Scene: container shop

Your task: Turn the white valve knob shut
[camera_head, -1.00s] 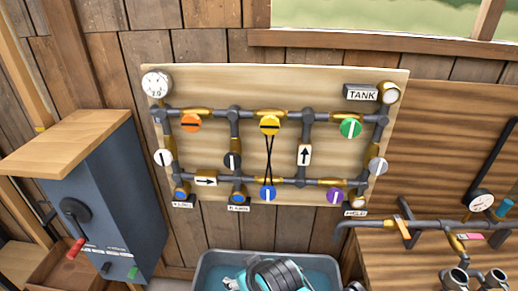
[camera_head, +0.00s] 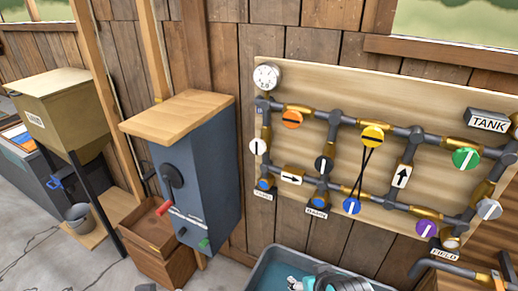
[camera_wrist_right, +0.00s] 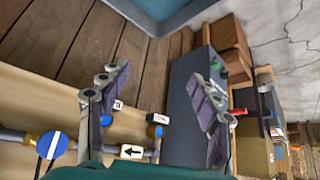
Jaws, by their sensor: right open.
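The white valve knob (camera_head: 258,146) is on the left end of the pipe board (camera_head: 400,82) in the head view, on the left vertical pipe below the gauge. Its dark bar looks upright, along the pipe. I cannot make the knob out in the right wrist view. My right gripper (camera_wrist_right: 158,80) is open and empty in the wrist view, its two fingers wide apart. The board's lower edge, a blue knob (camera_wrist_right: 52,145) and an arrow plate (camera_wrist_right: 132,151) show past the fingers. My left gripper is not in view.
Orange (camera_head: 292,120), yellow (camera_head: 372,136), green (camera_head: 465,158) and purple (camera_head: 425,229) knobs share the board. A grey knob (camera_head: 489,208) is at its right. A blue-grey cabinet (camera_head: 212,165) with a red-handled lever stands left of the board. A tub (camera_head: 262,270) is below.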

